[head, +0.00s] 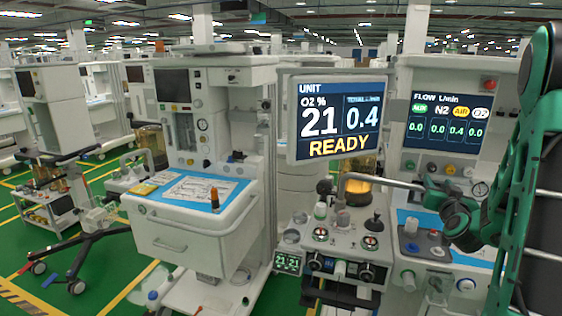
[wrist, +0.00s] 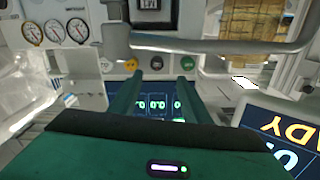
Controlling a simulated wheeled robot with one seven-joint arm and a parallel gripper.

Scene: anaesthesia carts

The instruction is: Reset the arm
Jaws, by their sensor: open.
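My gripper (wrist: 160,80) is open and empty in the wrist view, with its two green fingers apart and a screen with glowing digits showing between them. In the head view my green and black arm comes down the right side. My gripper (head: 432,190) is there in front of the right-hand anaesthesia machine (head: 409,78), beside a grey bent pipe (head: 385,180). The same pipe crosses just beyond the fingertips in the wrist view (wrist: 220,46). I cannot tell whether they touch.
A monitor reading READY (head: 340,115) stands left of my gripper, above a panel with knobs (head: 345,240). A white cart with a blue top (head: 212,202) stands further left. An amber canister (head: 358,187) is behind the pipe. Green floor (head: 110,275) is open at lower left.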

